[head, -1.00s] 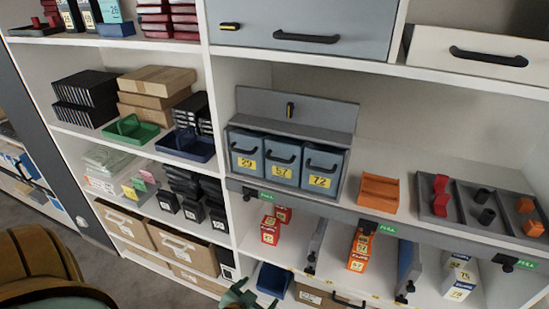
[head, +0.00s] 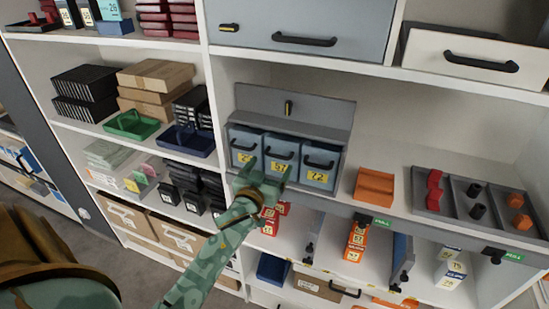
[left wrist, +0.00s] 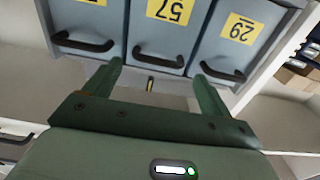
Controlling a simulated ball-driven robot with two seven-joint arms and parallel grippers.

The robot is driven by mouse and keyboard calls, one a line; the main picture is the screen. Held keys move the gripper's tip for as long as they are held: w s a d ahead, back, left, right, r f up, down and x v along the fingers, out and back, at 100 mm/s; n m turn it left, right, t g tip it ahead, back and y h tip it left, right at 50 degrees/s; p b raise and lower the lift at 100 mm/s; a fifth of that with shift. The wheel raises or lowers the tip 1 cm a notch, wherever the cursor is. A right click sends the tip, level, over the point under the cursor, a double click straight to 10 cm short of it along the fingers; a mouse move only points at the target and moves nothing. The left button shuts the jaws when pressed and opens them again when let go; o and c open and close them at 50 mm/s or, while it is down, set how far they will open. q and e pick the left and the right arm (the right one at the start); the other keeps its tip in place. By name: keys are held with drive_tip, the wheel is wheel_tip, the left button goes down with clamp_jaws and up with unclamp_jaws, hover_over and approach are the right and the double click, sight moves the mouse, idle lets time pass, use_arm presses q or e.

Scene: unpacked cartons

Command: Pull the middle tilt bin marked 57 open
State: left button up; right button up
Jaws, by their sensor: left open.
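The middle tilt bin marked 57 (head: 281,145) is a blue-grey bin with a yellow label and a black bar handle. It stands shut between bin 29 (head: 245,141) and bin 72 (head: 320,158). My left gripper (head: 264,172) is open and empty, just in front of the bins, and covers part of their lower fronts. In the left wrist view the picture is upside down; the handle of bin 57 (left wrist: 158,58) lies between the open fingertips (left wrist: 158,68), apart from them. I cannot tell the remaining depth. My right gripper is not in view.
A grey panel (head: 300,104) stands behind the bins. Red boxes (head: 270,221) and dividers are on the shelf below. The shelf between bins and orange tray is narrow.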

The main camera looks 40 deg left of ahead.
sight(275, 161)
use_arm(q)
drive_tip(key=x, duration=0.4)
drive_tip(key=shift+w, duration=0.1)
